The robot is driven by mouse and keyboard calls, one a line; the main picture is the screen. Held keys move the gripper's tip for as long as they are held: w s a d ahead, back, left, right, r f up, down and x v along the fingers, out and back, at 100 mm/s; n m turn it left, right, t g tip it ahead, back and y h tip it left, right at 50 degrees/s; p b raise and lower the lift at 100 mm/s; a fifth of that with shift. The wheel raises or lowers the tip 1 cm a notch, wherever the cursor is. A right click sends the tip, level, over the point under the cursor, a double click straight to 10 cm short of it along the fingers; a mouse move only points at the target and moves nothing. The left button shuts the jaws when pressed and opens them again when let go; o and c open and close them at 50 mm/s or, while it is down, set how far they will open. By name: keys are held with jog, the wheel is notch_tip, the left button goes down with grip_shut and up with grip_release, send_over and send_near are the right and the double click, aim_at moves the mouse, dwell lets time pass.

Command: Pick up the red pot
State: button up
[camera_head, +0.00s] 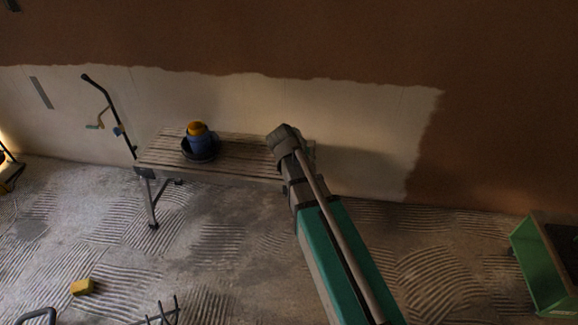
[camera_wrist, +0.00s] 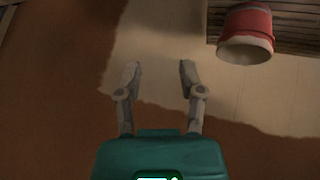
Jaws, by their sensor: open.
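The red pot (camera_wrist: 247,33) shows in the wrist view at the upper right, red with a pale rim or inside at its lower end. It stands at the edge of the slatted bench. My gripper (camera_wrist: 160,76) is open, its two fingers apart with nothing between them. The pot lies to the right of and beyond the fingertips in that view, apart from them. In the head view my arm reaches to the bench's right end, and its wrist (camera_head: 284,140) hides that part; I cannot see the pot or the fingers there.
The slatted bench (camera_head: 240,154) stands by the half-plastered wall. A dark bowl (camera_head: 199,154) with a blue and orange item (camera_head: 198,135) is on its left part. A yellow block (camera_head: 82,287) lies on the floor, and a green crate (camera_head: 535,265) is at right.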

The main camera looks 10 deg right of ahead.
jog(key=w+a+f+m+t+h+b, duration=0.1)
jog(key=w+a+f+t+b, duration=0.2)
jog(key=w+f+b, duration=0.2)
jog(key=w+a+f+m+t+h+b, duration=0.1)
jog(key=w+a+f+t+h+b, duration=0.1)
jog(key=w+b, duration=0.7)
jog(key=shift+a+f+m+t+b, duration=0.4)
jog(key=shift+a+f+b, duration=0.5)
jog(key=shift+f, duration=0.5)
jog(key=shift+d, duration=0.15)
jog(key=b+x, duration=0.3)
jog(key=x, duration=0.5)
jog(key=shift+w+d+f, duration=0.15)
jog(key=shift+w+f, duration=0.05)
